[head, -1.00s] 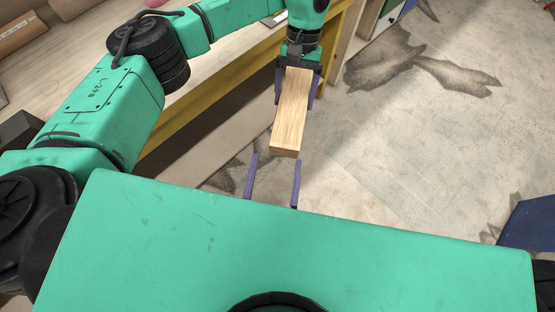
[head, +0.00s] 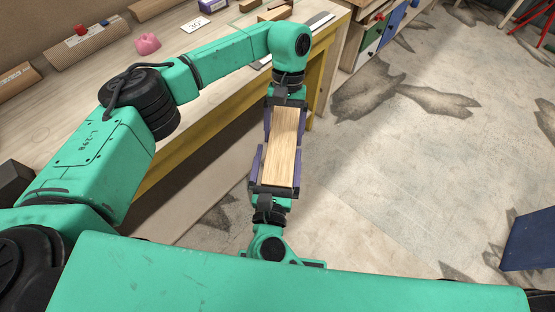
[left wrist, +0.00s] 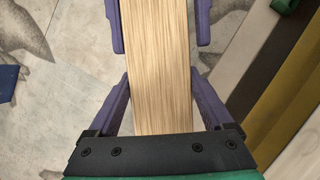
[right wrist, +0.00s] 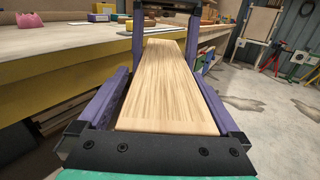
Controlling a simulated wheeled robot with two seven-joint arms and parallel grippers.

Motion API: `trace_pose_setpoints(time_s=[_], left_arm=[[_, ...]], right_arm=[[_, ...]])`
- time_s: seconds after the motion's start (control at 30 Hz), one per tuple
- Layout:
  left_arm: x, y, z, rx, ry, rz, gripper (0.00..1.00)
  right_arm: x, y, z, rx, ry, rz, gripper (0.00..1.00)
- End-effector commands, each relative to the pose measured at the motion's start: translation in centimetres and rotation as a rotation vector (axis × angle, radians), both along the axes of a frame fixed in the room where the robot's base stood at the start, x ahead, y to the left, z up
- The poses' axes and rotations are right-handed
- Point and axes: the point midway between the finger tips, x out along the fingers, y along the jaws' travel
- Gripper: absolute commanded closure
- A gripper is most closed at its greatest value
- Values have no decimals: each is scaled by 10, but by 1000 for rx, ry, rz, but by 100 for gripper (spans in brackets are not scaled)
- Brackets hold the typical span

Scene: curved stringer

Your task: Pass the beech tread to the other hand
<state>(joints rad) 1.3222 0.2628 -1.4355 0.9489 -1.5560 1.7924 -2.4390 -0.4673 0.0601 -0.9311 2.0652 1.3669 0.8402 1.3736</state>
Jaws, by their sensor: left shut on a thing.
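The beech tread (head: 286,138) is a pale wooden board held in the air in front of the bench. My left gripper (head: 285,122) is shut on its far end in the head view. The tread also runs up the middle of the left wrist view (left wrist: 160,70). My right gripper (head: 279,158) is around the near end, one finger on each side. Its fingers show gaps beside the tread in the left wrist view, so it is open. The tread's near end lies close to the right gripper's palm in the right wrist view (right wrist: 165,100).
A wooden workbench (head: 190,75) with a yellow frame stands at the left and behind. On it are a pink object (head: 147,43) and a white card (head: 197,24). Open concrete floor (head: 400,170) lies to the right, with a blue object (head: 528,240) at the edge.

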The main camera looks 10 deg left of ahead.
Motion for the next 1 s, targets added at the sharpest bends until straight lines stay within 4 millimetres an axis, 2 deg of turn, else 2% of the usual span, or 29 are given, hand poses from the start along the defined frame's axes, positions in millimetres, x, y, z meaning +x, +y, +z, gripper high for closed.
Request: trace_pose_setpoints(time_s=[0.03, 0.17, 0.2, 0.23, 0.27, 0.3, 0.33, 0.57, 0.67, 0.77, 1.0], left_arm=[[0, 0, 1, -1, 0, -1, 100], [0, -1, 1, -3, 0, 0, 100], [0, -1, 1, -4, 0, 2, 100], [0, -2, 1, -4, 0, 2, 100], [0, -2, 1, -5, 0, 2, 100], [0, -2, 2, -5, 0, 1, 11], [0, -2, 2, -6, 0, 1, 0], [0, -2, 2, -4, -1, 1, 0], [4, -1, 10, -3, -2, 0, 0], [12, -2, 28, -4, -4, 0, 0], [36, -2, 86, -3, -4, 2, 0]], right_arm=[[0, 0, 0, 0, 0, 0, 19], [0, 0, 0, 0, 0, 2, 69], [-1, 1, 0, 0, 0, 2, 84], [-1, 1, 0, 1, 0, 3, 96], [-1, 1, 0, 1, 0, 3, 100], [0, 1, 2, 2, -4, 4, 100], [0, 2, 2, 2, -4, 4, 100], [0, 1, 2, 2, -4, 4, 100], [0, 1, 2, 2, -3, 4, 100], [0, 1, 2, 1, -3, 3, 100], [0, 0, 1, 0, -3, 1, 100]])
